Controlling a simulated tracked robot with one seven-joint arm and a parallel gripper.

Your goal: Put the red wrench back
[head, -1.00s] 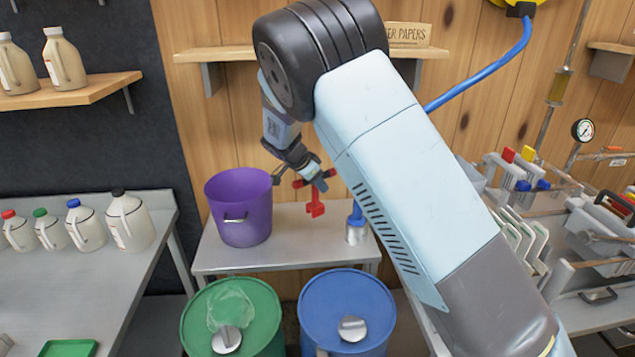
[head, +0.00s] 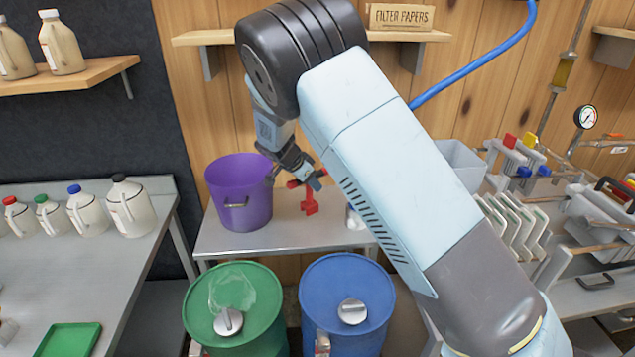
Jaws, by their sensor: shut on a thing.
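The red wrench (head: 309,203) hangs from my gripper (head: 306,180), which is shut on it. The wrench points downward, with a red crosspiece at its upper end between the fingers. It is in front of the wooden wall, over the grey metal table, just right of the purple bucket (head: 240,205). Whether its lower end touches the table I cannot tell. My arm covers part of the scene to the right of the wrench.
A green drum (head: 262,305) and a blue drum (head: 375,290) stand in front of the table. A shelf with a filter papers box (head: 401,16) is above. Jugs (head: 88,214) stand on the left counter. Filter frames (head: 510,225) are at the right.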

